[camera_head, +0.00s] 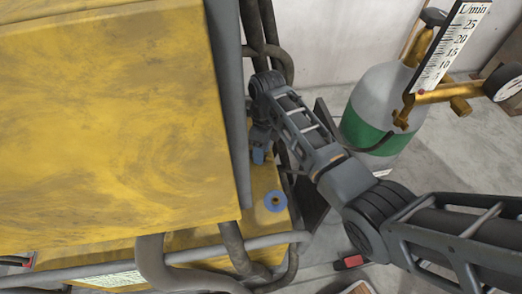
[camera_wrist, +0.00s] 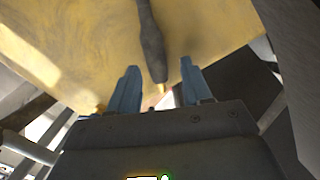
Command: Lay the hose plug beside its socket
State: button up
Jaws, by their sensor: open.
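In the wrist view, a dark grey hose plug (camera_wrist: 152,45) with a small yellow-orange tip reaches down from the top edge. Its lower end lies between the two blue fingers of my gripper (camera_wrist: 160,68), with gaps visible on both sides. My gripper is open. In the head view, my gripper (camera_head: 259,155) is low beside the large yellow housing, its blue fingers partly hidden. I cannot make out the plug there. A blue ring with a dark centre (camera_head: 275,201), which looks like the socket, sits on the yellow surface below my gripper in the picture.
The yellow housing (camera_head: 110,120) fills the left of the head view. Grey tubes (camera_head: 190,262) run along its lower edge, and dark hoses (camera_head: 270,50) hang behind my gripper.

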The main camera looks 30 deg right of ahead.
notch_tip(320, 180, up, 12)
jog(key=w+d, duration=0.1)
jog(key=shift+f+p, duration=0.25)
jog(key=shift+p, duration=0.2)
jog(key=shift+d, duration=0.15)
